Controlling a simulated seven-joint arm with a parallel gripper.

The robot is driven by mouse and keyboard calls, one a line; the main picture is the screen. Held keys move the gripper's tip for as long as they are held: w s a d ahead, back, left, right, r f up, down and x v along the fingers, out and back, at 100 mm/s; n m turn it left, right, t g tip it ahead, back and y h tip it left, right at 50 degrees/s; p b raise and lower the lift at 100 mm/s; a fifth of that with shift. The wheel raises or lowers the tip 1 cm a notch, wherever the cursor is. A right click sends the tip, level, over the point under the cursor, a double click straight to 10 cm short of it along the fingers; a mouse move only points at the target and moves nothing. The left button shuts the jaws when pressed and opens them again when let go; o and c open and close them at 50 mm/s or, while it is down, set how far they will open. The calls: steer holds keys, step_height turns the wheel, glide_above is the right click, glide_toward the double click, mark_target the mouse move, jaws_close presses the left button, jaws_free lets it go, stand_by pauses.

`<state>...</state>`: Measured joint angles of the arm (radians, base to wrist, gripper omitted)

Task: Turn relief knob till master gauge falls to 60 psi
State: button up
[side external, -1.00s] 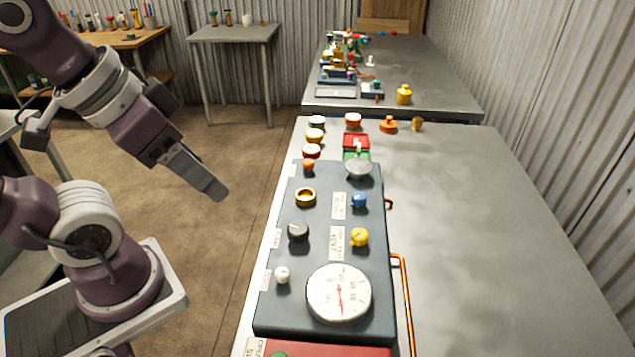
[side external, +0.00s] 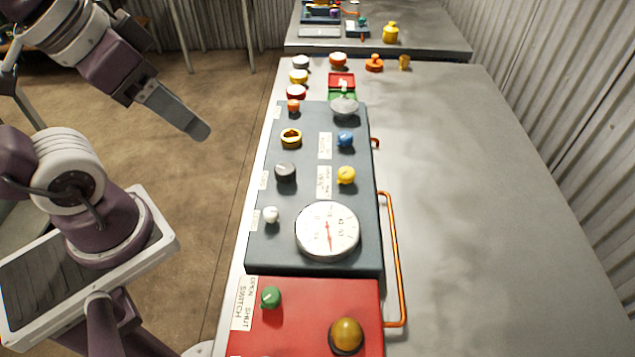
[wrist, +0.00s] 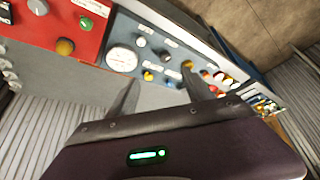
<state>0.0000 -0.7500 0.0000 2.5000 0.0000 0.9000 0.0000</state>
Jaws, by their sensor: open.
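The white round gauge (side external: 327,230) lies on the dark blue-grey panel (side external: 310,262), its thin red needle pointing toward the picture bottom; its numbers are too small to read surely. I cannot read which label says relief. My gripper (side external: 197,130) hangs left of the panel, apart from every knob. In the wrist view my gripper (wrist: 161,80) is open and empty, with the gauge (wrist: 122,59) beyond it.
A red panel (side external: 300,340) with a green knob (side external: 270,297) and an amber dome (side external: 346,336) adjoins the near end. An orange pipe (side external: 395,260) runs along the right side. Several small coloured objects stand beyond the panel. The grey table (side external: 480,200) is clear on the right.

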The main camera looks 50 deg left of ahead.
stand_by(0.3)
steer(key=shift+c, duration=1.1)
steer(key=n+g, duration=0.3)
steer(key=g, duration=0.3)
glide_above(292, 103)
step_height(292, 103, down, 15)
steer(key=shift+w+r, duration=0.1)
steer(key=shift+r, duration=0.1)
step_height(292, 103, down, 7)
steer(key=shift+a+r, duration=0.1)
jaws_close()
